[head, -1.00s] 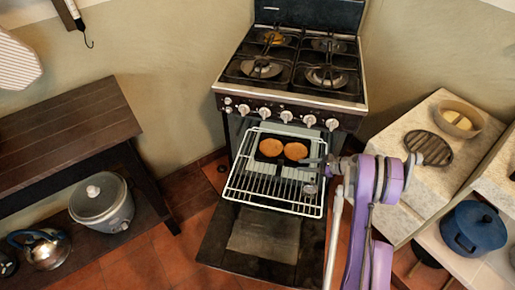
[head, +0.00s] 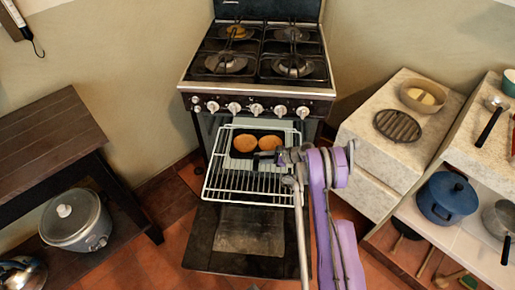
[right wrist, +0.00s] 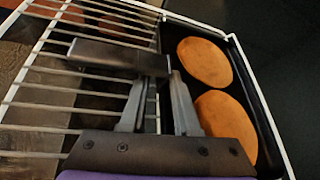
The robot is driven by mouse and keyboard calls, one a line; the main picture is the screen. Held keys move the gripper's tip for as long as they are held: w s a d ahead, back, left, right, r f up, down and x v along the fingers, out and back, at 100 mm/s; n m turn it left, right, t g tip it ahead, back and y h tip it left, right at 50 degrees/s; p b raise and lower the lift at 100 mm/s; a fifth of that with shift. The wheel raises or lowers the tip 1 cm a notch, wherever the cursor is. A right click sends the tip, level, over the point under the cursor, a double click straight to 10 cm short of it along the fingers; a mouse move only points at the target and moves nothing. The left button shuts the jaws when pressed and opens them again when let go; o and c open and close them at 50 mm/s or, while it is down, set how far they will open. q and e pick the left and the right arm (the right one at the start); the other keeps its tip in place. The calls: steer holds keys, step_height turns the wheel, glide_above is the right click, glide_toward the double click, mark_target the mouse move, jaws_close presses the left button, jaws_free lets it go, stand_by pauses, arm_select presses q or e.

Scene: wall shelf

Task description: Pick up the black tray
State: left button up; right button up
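The black tray (head: 258,134) lies on the wire rack pulled out of the oven, with two round orange-brown buns (head: 245,143) on it. In the right wrist view the tray's dark wall (right wrist: 262,120) shows beside the buns, and a dark bar like its handle (right wrist: 105,57) extends left over the rack. My right gripper (head: 258,155) is at the tray's near edge, coming in from the right. In the right wrist view its fingers (right wrist: 163,78) are apart by a small gap beside the tray's edge and handle. Contact is unclear. My left gripper is out of view.
The wire rack (head: 225,185) sits above the lowered oven door (head: 250,232). Stove burners (head: 293,66) are above. A stone counter (head: 370,125) with a bowl (head: 423,96) and a round grate (head: 398,126) stands to the right. A dark wooden table (head: 45,140) is at the left.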

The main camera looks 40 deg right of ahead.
steer(key=shift+w+a+f, duration=0.15)
steer(key=shift+w, duration=0.05)
jaws_close()
stand_by(1.3)
